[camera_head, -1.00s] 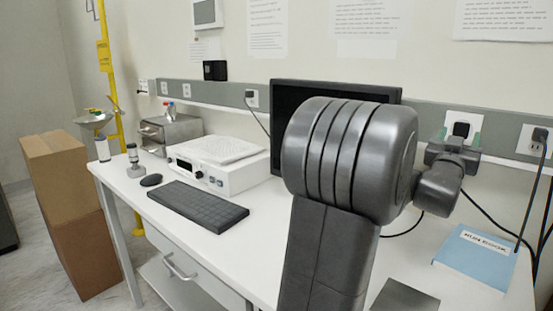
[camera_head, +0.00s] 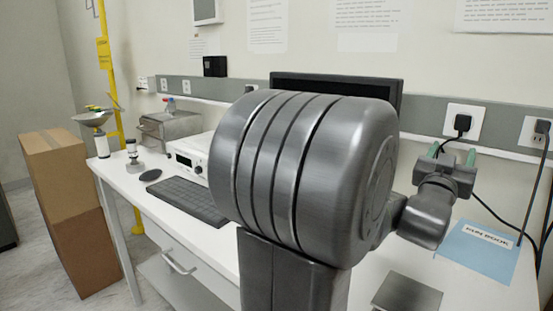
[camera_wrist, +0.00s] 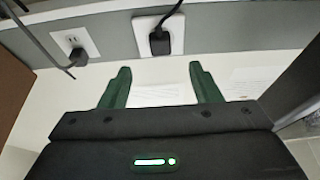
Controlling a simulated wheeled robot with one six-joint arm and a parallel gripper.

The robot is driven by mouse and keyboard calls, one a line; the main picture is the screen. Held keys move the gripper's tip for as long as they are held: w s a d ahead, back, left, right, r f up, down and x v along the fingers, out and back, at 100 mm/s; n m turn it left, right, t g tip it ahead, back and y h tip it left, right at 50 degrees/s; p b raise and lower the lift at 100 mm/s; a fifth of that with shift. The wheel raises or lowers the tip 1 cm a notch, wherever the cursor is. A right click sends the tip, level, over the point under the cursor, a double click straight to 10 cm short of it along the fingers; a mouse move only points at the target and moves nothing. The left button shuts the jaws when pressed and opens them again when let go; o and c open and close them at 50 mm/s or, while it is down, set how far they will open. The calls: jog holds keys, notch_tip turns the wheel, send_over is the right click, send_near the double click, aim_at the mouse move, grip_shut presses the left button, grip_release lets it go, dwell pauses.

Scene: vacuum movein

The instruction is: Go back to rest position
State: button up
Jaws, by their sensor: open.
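My gripper (camera_wrist: 156,85) shows in the wrist view with its two green fingers spread apart and nothing between them. In the head view my gripper (camera_head: 453,152) is at the right, in front of the wall socket strip and above the white desk (camera_head: 370,275). A black plug (camera_wrist: 160,42) sits in a white wall socket beyond the fingers, and it also shows in the head view (camera_head: 462,123). The plug is apart from the fingers. My large grey arm joint hides the middle of the desk and much of the monitor.
A blue book (camera_head: 480,250) lies on the desk at the right. A second plug (camera_head: 541,133) with its cable is at the far right. A monitor (camera_head: 340,85), keyboard (camera_head: 185,198), white device (camera_head: 188,160) and metal box (camera_head: 170,130) stand on the desk.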

aim_at(462, 126)
jog(key=p+x, duration=0.2)
jog(key=x, duration=0.8)
jog(key=shift+s+r, duration=0.1)
jog(key=shift+r, duration=0.05)
jog(key=shift+s+a+p, duration=0.3)
jog(key=shift+p, duration=0.15)
jog(key=shift+s+a+r+p, duration=0.15)
jog(key=shift+s+r+p, duration=0.05)
jog(key=shift+p, duration=0.2)
jog(key=shift+w+f+p, duration=0.15)
jog(key=shift+f+p, duration=0.15)
jog(key=shift+f, duration=0.05)
jog(key=shift+r, duration=0.1)
